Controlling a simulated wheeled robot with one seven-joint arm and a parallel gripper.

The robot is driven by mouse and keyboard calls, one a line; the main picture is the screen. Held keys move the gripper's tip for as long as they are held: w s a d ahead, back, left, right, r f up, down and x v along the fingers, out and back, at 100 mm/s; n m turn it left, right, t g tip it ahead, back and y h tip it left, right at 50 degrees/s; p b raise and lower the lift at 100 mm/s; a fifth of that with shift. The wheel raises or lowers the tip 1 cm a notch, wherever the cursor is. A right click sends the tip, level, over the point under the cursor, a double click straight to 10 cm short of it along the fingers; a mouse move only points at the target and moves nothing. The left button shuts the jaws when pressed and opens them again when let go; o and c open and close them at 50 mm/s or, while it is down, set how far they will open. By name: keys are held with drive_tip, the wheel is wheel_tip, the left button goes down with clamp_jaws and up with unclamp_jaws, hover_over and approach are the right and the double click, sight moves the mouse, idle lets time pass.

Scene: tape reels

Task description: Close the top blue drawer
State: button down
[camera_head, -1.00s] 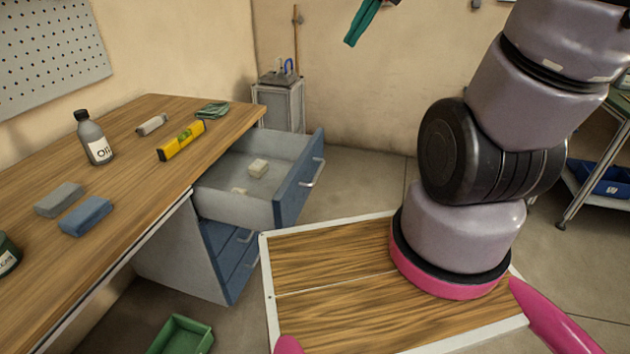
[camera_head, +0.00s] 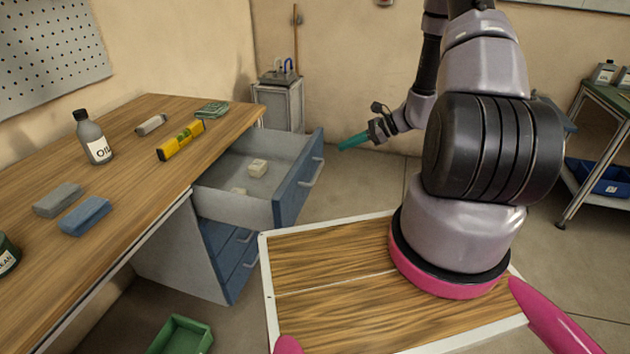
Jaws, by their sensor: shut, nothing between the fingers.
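The top blue drawer (camera_head: 290,200) is pulled far out from under the right end of the wooden workbench. Its blue front has a metal handle (camera_head: 313,173) facing right. Two small pale blocks lie inside it, one of them (camera_head: 258,167) near the middle. My gripper (camera_head: 342,147), with teal fingers, is to the right of the drawer front, level in the picture with its upper part. The fingers are shut and empty, point left, and appear apart from the drawer.
The workbench (camera_head: 130,180) holds an oil bottle (camera_head: 92,138), a yellow level (camera_head: 181,140) and several blocks. Lower blue drawers (camera_head: 238,262) are shut. A green bin (camera_head: 182,336) is on the floor. A grey cabinet (camera_head: 283,105) stands behind.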

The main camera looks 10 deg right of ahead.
sight(315, 180)
wheel_tip(315, 180, down, 10)
drive_tip(key=s+d+m+t, duration=0.2)
drive_tip(key=m, duration=0.2)
drive_tip(key=shift+r+x, duration=0.2)
drive_tip(key=shift+x, duration=3.35)
drive_tip(key=shift+r+x, duration=0.2)
drive_tip(key=shift+x, duration=3.35)
drive_tip(key=shift+w+a, duration=0.2)
